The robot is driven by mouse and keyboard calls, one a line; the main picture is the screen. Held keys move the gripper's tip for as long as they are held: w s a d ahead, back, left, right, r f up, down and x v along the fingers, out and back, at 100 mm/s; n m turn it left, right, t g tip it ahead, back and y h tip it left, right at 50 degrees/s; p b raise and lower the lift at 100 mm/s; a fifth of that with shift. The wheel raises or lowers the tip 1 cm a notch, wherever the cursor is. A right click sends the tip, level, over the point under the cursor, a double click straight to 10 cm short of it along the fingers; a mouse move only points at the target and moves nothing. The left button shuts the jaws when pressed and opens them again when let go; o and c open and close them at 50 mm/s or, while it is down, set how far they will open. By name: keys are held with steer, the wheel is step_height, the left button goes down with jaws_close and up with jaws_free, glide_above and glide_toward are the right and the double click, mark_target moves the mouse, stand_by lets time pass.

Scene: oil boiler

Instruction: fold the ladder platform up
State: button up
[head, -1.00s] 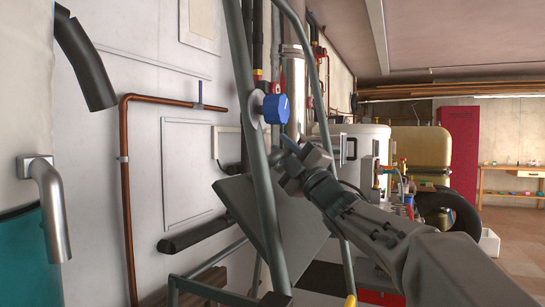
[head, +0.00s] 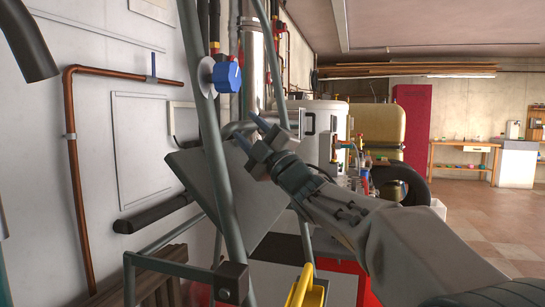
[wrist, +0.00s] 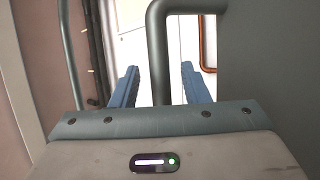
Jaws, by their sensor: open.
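The ladder platform (head: 212,178) is a flat grey plate, tilted, between the grey tubular ladder rails (head: 212,130). In the wrist view a large grey panel, apparently the platform (wrist: 265,60), fills the right side. My gripper (head: 247,132) is at the platform's upper right edge, its blue fingers pointing up and left. In the wrist view my gripper (wrist: 160,72) is open, with a bent grey tube (wrist: 160,50) showing between its two fingers. I cannot tell whether the fingers touch the tube.
A blue valve knob (head: 227,76) is by the near rail, just above my gripper. Copper pipe (head: 70,150) runs along the left wall. A white tank (head: 315,125) and a yellow tank (head: 376,128) stand behind. Open floor (head: 490,225) lies at the right.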

steer(key=v, duration=1)
steer(key=shift+b, duration=0.3)
steer(key=shift+d+r, duration=0.15)
steer(key=shift+d, duration=0.05)
